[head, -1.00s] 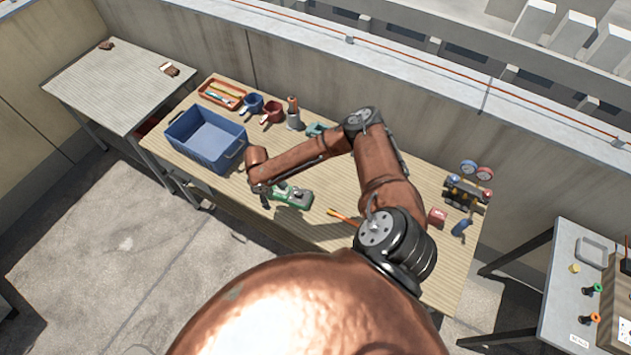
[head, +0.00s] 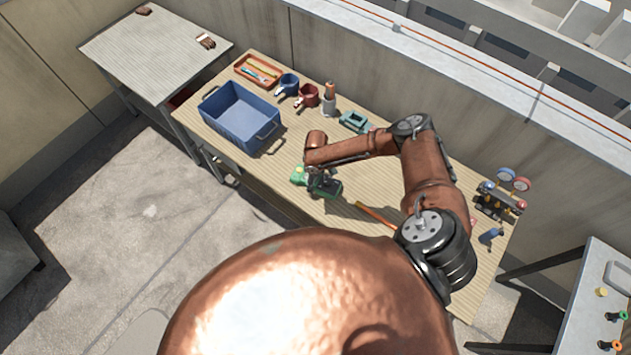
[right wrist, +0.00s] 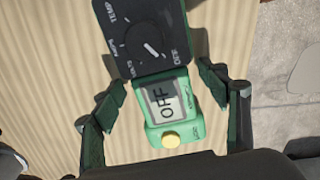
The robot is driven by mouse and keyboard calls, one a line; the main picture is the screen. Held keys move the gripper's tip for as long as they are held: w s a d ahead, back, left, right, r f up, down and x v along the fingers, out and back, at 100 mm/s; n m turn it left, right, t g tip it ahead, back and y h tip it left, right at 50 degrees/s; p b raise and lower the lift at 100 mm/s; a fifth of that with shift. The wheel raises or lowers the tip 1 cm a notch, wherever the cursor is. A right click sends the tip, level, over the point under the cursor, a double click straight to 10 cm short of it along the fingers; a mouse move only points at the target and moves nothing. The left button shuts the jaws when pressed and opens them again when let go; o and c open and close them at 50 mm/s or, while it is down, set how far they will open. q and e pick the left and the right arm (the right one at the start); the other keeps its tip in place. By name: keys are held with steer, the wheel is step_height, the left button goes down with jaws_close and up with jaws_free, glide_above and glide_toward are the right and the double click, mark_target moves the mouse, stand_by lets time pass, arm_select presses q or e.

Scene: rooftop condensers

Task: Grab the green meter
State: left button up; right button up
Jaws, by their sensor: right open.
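The green meter (head: 299,177) lies on the wooden workbench, right of the blue bin. In the right wrist view my right gripper (right wrist: 163,94) is open, with one finger on each side of the meter's screen end and gaps between. My left gripper is not in view.
A blue bin (head: 240,117) stands left of the meter. An orange tray (head: 258,70), mugs, a teal item (head: 354,121) and an orange-handled tool (head: 375,214) lie around. A gauge set (head: 500,198) stands at the right end. The bench's front edge is near.

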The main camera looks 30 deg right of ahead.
steer(key=shift+f, duration=0.2)
steer(key=shift+c, duration=1.3)
steer(key=c, duration=0.5)
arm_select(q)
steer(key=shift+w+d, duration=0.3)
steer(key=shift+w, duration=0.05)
arm_select(e)
steer(key=shift+d, duration=0.1)
steer(key=c, duration=0.9)
